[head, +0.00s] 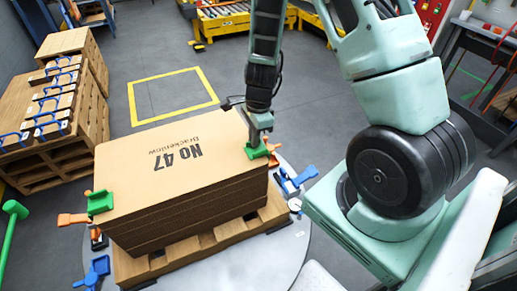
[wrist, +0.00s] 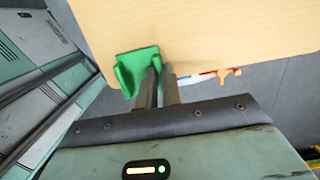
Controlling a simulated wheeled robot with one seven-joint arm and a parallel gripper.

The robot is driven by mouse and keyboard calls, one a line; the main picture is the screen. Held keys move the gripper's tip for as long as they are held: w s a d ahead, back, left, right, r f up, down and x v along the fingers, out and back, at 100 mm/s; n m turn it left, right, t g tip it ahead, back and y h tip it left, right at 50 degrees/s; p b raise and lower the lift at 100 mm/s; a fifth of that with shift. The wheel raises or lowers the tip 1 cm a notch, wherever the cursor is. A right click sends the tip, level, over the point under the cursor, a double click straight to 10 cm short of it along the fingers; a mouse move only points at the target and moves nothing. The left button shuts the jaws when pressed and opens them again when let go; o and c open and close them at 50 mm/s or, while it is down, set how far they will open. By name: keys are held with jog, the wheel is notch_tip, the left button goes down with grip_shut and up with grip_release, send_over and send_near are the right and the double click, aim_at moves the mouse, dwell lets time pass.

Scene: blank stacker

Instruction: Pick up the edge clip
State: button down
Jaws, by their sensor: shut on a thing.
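A green edge clip (head: 255,151) sits at the right corner of the stack of brown boards (head: 180,165), whose top reads "No 47 Brackenlow". My gripper (head: 262,136) reaches down to this clip from above. In the wrist view my gripper (wrist: 160,80) has its two fingers close together at the right side of the green clip (wrist: 133,66), shut on part of it. The clip still lies against the board edge. The fingers partly hide the clip. A second green edge clip (head: 100,203) is on the left corner of the stack.
The stack rests on a wooden pallet (head: 208,241) on a round grey plate (head: 293,255). Blue and orange clamps (head: 297,180) stand around it. Crates with blue-handled things (head: 52,110) are at left. A yellow floor square (head: 170,96) is empty.

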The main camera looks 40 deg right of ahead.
jog(key=shift+r, duration=0.1)
notch_tip(320, 180, up, 10)
jog(key=p, duration=0.2)
jog(key=shift+s, duration=0.15)
dwell(1.2)
